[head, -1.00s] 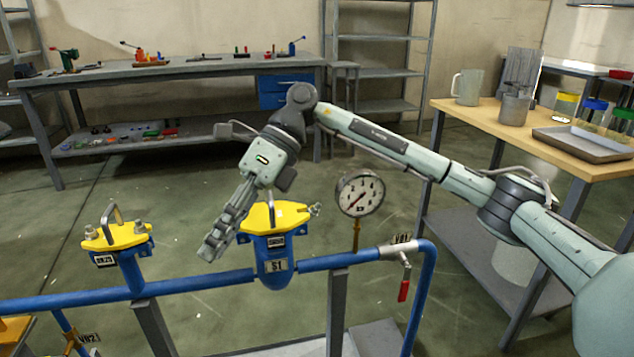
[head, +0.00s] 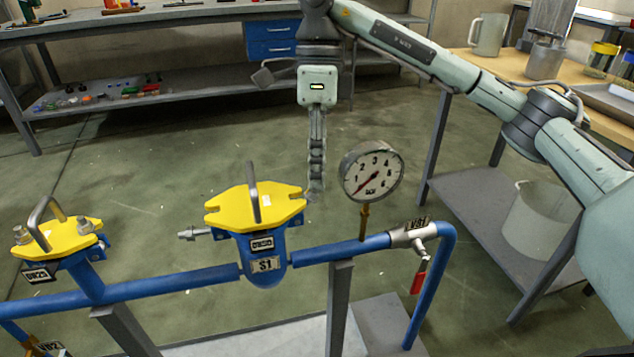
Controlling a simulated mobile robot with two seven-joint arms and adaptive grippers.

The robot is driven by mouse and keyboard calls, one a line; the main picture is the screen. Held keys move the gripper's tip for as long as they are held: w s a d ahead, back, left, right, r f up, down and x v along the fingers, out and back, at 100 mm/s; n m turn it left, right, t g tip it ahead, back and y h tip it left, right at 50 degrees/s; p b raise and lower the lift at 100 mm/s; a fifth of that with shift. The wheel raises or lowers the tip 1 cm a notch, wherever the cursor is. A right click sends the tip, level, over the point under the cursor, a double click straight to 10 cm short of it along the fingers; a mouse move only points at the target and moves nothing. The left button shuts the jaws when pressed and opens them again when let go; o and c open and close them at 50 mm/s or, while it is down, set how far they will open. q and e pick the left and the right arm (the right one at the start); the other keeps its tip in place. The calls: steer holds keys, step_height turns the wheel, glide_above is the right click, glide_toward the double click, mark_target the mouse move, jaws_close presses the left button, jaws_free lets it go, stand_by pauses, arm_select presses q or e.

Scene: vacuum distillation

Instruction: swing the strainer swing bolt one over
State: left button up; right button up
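The strainer S1 (head: 264,252) is a blue body on the blue pipe, with a yellow lid (head: 232,212) and an upright grey handle. One swing bolt (head: 193,234) sticks out sideways to the left of the body, clear of the lid. The lid's right slot looks empty; I cannot make out a bolt there. My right gripper (head: 316,188) points down just right of the lid's far right corner. Its fingers are seen edge-on, so their opening is unclear, as is any contact. My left gripper is not in view.
A pressure gauge (head: 371,172) stands close right of my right gripper. A valve with a red handle (head: 418,280) is farther right on the pipe. A second yellow-lidded fitting (head: 60,238) stands at left. A wooden-topped table (head: 510,68) is at right. Open floor lies behind the pipe.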

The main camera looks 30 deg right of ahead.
mark_target(308, 200)
steer(key=shift+x, duration=1.15)
steer(key=shift+c, duration=0.3)
jaws_close()
